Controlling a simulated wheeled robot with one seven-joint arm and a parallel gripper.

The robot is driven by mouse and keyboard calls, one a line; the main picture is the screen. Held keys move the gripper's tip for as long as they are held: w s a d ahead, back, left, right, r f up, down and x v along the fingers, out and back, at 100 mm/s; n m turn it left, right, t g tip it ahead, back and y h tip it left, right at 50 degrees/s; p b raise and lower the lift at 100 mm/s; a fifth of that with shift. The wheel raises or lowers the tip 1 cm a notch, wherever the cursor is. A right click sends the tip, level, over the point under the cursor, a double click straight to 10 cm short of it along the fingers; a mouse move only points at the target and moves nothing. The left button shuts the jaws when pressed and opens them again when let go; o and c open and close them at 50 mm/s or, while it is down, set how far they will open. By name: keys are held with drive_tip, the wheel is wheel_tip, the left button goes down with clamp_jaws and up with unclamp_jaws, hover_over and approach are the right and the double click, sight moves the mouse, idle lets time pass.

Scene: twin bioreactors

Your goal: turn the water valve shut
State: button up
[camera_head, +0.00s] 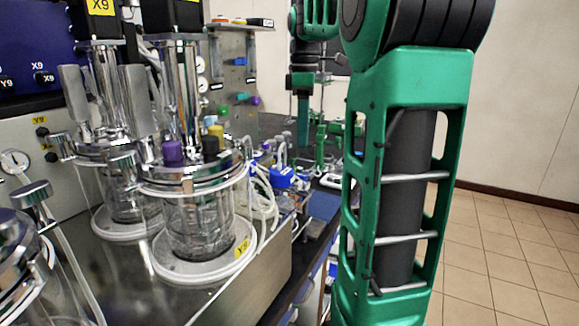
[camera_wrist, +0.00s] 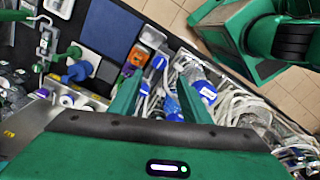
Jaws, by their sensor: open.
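Small coloured valve handles stick out of the upright panel behind the glass vessels in the head view: a green one (camera_head: 223,110), a blue one (camera_head: 241,97) and a purple one (camera_head: 255,101). I cannot tell for sure which is the water valve. In the wrist view, a green handle (camera_wrist: 68,54) and a blue handle (camera_wrist: 76,72) show at the left, outside my jaws. My gripper (camera_head: 303,130) hangs fingers down to the right of the panel, apart from the handles. In the wrist view my gripper (camera_wrist: 160,98) is open, with nothing held between its fingers.
White tubing (camera_head: 262,195) and blue-capped bottles (camera_head: 286,178) crowd the bench under and near my gripper. A blue flat pad (camera_wrist: 110,28) lies beyond. Tiled floor (camera_head: 500,240) is clear at the right.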

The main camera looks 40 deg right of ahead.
sight(301, 175)
wheel_tip(301, 175, down, 11)
drive_tip(key=shift+w+r, duration=0.1)
drive_tip(key=shift+r, duration=0.05)
idle(0.4)
drive_tip(key=shift+c, duration=0.3)
drive_tip(key=c, duration=1)
